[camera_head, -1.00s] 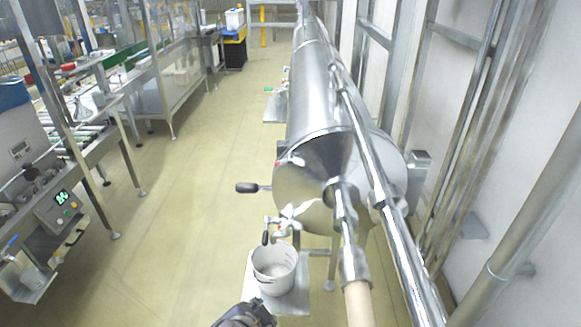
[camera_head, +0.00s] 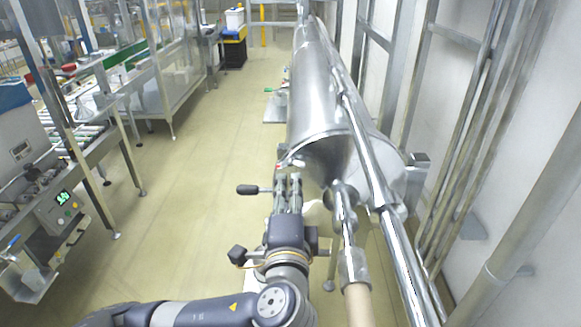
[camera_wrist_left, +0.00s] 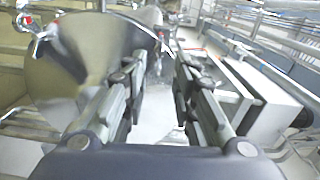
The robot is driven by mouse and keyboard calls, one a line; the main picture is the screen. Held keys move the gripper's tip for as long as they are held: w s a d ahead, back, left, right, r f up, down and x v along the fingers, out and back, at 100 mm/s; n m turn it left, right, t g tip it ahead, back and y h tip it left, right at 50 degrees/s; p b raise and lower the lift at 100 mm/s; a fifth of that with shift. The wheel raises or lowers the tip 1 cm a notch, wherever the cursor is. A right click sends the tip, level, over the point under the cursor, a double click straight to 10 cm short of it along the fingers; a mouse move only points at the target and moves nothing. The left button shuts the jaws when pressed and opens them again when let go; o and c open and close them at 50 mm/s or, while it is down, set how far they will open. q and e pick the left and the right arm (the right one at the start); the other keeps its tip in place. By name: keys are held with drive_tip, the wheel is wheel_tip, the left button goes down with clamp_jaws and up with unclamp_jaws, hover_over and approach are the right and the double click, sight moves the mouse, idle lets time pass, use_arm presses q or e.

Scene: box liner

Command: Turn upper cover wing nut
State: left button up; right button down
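The steel tank (camera_head: 318,95) lies lengthwise ahead, its rounded end cover facing me; the cover also shows in the left wrist view (camera_wrist_left: 75,65). A small bright fitting with a reddish spot (camera_head: 284,163) is at the cover's upper left edge. I cannot tell for sure that it is the upper wing nut. My left gripper (camera_head: 288,180) points up at the cover's left edge, just below that fitting in the picture. In the left wrist view its two fingers (camera_wrist_left: 158,66) are apart with nothing visible between them. Contact cannot be told. My right gripper is out of view.
A long steel pipe (camera_head: 372,165) runs along the tank's right side. A conveyor (camera_head: 88,140) with a control box stands at left. The floor between is clear.

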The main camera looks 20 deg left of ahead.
sight(290, 169)
use_arm(q)
drive_tip(key=p+x, duration=0.1)
drive_tip(key=x, duration=0.5)
drive_tip(key=shift+w+p, duration=0.1)
drive_tip(key=shift+p, duration=0.2)
drive_tip(key=shift+w+a, duration=0.2)
drive_tip(key=shift+w, duration=0.4)
drive_tip(key=shift+f, duration=0.1)
clamp_jaws()
